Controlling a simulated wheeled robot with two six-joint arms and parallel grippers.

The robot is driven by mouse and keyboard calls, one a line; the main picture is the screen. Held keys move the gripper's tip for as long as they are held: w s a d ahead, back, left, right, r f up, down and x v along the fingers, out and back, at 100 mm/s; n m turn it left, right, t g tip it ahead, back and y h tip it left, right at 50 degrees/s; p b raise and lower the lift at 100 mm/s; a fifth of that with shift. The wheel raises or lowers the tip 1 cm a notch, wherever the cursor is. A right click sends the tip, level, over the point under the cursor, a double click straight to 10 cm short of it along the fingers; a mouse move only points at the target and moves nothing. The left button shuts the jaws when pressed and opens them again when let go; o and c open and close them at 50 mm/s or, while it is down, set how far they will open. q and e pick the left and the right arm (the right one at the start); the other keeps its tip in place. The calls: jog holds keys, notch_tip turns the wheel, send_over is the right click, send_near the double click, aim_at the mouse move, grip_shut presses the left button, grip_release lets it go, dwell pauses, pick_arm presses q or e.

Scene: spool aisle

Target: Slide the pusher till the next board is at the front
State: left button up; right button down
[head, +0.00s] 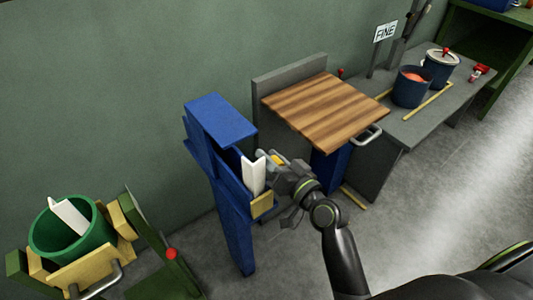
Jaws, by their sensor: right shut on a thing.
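A blue upright holder (222,124) stands left of centre against the wall. A white board (253,176) stands upright in its open front, above a pale yellow block (262,204). My right gripper (266,159) is at the right side of the holder, close beside the board's upper edge. It is shut on a small part that seems to be the pusher. The fingers hide most of it, and an orange-yellow patch shows at the jaws. I cannot tell how far along the pusher stands or whether other boards are behind. My left gripper is not in view.
A wooden-topped stand (325,108) with a metal handle is close right of the holder. A green bucket (75,238) holding a white piece sits in a frame at lower left. A grey bench (420,125) carries blue pots further right. Open floor lies at right.

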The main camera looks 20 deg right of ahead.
jog(key=shift+f, duration=0.45)
jog(key=c, duration=1.1)
grip_release()
jog(key=shift+o, duration=0.2)
jog(key=shift+r, duration=0.15)
jog(key=shift+s, duration=0.1)
jog(key=b+v, duration=0.4)
jog(key=v, duration=1.3)
jog(key=shift+r, duration=0.1)
